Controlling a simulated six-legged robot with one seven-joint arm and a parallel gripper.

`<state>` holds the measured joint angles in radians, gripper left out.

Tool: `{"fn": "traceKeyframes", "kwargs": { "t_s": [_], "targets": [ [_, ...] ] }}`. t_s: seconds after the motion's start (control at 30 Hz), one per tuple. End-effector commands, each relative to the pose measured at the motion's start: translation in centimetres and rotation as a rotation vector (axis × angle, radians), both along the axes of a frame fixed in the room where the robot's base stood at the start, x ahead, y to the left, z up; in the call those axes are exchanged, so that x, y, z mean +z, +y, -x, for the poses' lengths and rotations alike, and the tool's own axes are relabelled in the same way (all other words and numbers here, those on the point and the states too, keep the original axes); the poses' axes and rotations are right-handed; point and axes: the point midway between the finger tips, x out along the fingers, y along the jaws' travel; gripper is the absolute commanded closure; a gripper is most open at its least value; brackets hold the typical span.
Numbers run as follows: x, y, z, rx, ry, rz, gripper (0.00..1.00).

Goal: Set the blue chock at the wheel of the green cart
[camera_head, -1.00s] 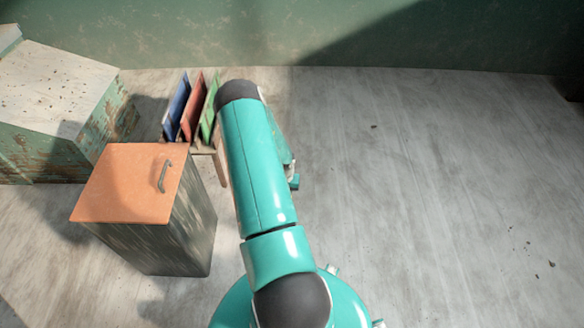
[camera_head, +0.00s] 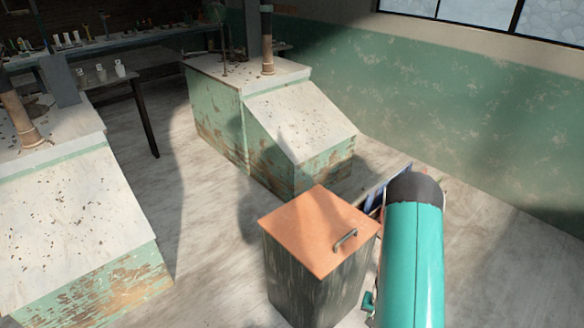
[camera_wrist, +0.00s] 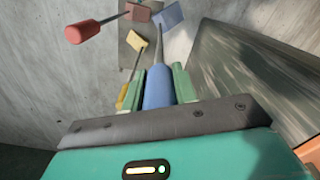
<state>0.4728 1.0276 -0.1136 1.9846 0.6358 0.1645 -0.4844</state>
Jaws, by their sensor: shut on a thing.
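In the wrist view the blue chock (camera_wrist: 168,14) is a small blue block on a thin rod that runs to a thick blue handle. My gripper (camera_wrist: 158,74) is shut on this handle, with one green finger on each side. The block points away from my gripper. A red block (camera_wrist: 138,12) with a red handle and a yellow block (camera_wrist: 138,42) with a yellow handle show to its left. I cannot pick out the green cart or its wheel in either view.
An orange-lidded bin (camera_head: 310,230) stands left of my arm. A blue panel (camera_head: 376,192) shows partly behind my arm. Green-and-white worn cabinets (camera_head: 240,115) stand behind and at left (camera_head: 70,220). A bench (camera_head: 130,45) lines the back. Floor between the cabinets is clear.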

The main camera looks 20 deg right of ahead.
Motion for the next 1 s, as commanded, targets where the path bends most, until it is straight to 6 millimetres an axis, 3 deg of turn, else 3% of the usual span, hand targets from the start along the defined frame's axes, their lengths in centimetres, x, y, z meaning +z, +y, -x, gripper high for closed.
{"fn": "traceKeyframes", "kwargs": {
  "t_s": [0.1, 0.4, 1.0],
  "targets": [
    [0.8, 4.2, -2.4, 0.117, -0.002, 0.000, 0.92],
    [2.2, 11.7, -6.6, 0.330, -0.003, 0.001, 0.92],
    [3.9, 21.3, -11.9, 0.598, -0.003, 0.001, 0.92]
  ]
}}
